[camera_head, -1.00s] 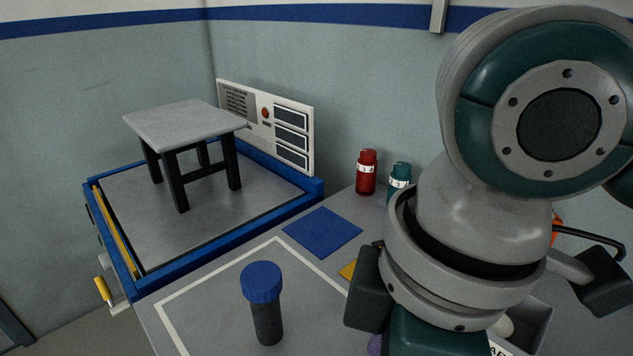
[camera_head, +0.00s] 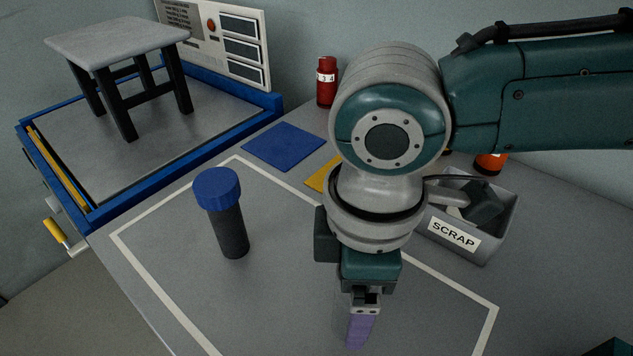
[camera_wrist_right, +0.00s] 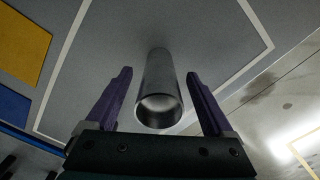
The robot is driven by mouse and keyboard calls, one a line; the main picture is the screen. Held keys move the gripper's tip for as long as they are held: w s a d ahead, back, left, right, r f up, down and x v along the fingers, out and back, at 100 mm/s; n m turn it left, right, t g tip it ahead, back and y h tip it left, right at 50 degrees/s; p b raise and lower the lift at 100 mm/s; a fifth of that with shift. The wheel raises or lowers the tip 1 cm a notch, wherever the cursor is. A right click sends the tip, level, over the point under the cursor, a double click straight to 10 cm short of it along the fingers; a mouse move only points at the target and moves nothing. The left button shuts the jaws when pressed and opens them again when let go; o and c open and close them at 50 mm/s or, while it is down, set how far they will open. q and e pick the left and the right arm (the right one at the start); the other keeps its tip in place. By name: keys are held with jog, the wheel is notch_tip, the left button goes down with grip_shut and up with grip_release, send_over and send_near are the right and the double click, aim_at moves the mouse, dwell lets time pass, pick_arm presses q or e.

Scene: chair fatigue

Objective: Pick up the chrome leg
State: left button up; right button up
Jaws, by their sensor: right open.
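The chrome leg (camera_wrist_right: 158,88) shows in the right wrist view as a shiny hollow cylinder with its open end toward the camera. My right gripper (camera_wrist_right: 160,88) is open, with one purple finger on each side of the leg and a visible gap on both sides. In the head view my right gripper (camera_head: 360,330) points down over the table, and I cannot make out the chrome leg there. A black leg with a blue cap (camera_head: 225,215) stands upright to the left of the gripper. My left gripper is not in view.
A grey stool (camera_head: 120,45) stands on a blue-edged platform (camera_head: 100,205) at the left. Blue (camera_head: 284,146) and yellow (camera_head: 320,178) squares lie behind the gripper. A SCRAP bin (camera_head: 453,235) is at the right. A red bottle (camera_head: 326,85) stands at the back.

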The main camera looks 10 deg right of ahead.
jog(key=shift+f, duration=0.1)
jog(key=shift+c, duration=0.3)
grip_shut()
dwell(0.4)
